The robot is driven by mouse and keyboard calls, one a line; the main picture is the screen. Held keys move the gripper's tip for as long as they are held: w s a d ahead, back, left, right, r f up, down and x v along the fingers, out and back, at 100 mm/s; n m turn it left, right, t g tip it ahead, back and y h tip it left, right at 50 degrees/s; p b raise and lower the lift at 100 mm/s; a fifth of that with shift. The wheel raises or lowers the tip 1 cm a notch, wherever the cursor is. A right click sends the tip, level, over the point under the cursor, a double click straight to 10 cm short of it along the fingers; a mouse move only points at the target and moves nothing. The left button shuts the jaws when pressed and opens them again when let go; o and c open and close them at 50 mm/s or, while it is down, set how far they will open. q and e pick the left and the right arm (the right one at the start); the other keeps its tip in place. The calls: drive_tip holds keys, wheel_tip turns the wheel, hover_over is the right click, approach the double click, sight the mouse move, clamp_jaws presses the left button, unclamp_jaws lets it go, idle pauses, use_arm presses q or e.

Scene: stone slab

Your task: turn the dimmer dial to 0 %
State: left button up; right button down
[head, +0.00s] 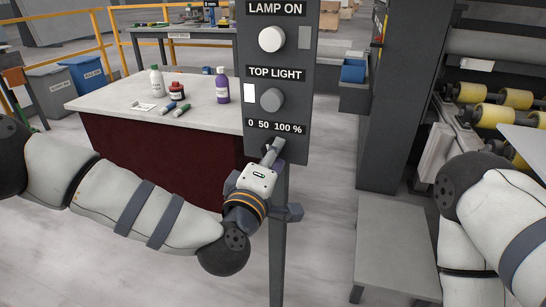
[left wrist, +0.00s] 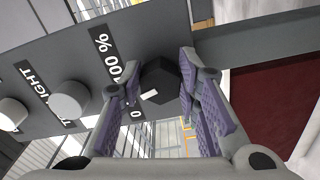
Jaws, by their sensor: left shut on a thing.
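The dimmer dial (left wrist: 162,78) is a dark, faceted knob with a white mark, below the "0 50 100 %" label on the grey control panel (head: 290,60). In the left wrist view its white mark lies on the side facing the label's 0; the exact angle is hard to read. My left gripper (head: 272,152) is shut on the dial, with its purple-padded fingers (left wrist: 155,100) on either side of it. In the head view the gripper mostly hides the dial. My right gripper is out of view.
The panel also carries a white lamp (head: 271,39) and a grey top light (head: 271,100). A bench (head: 110,98) with bottles and markers stands behind on the left. A low grey platform (head: 395,235) and a roller machine (head: 490,110) are on the right.

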use_arm(q)
drive_tip(key=shift+r+n, duration=0.15)
drive_tip(key=shift+n, duration=1.95)
drive_tip(key=shift+r+n, duration=0.15)
drive_tip(key=shift+n, duration=1.95)
drive_tip(key=shift+r+n+b, duration=0.1)
drive_tip(key=shift+n+b, duration=0.2)
drive_tip(key=o, duration=1.2)
drive_tip(key=shift+c, duration=0.2)
drive_tip(key=v, duration=1.2)
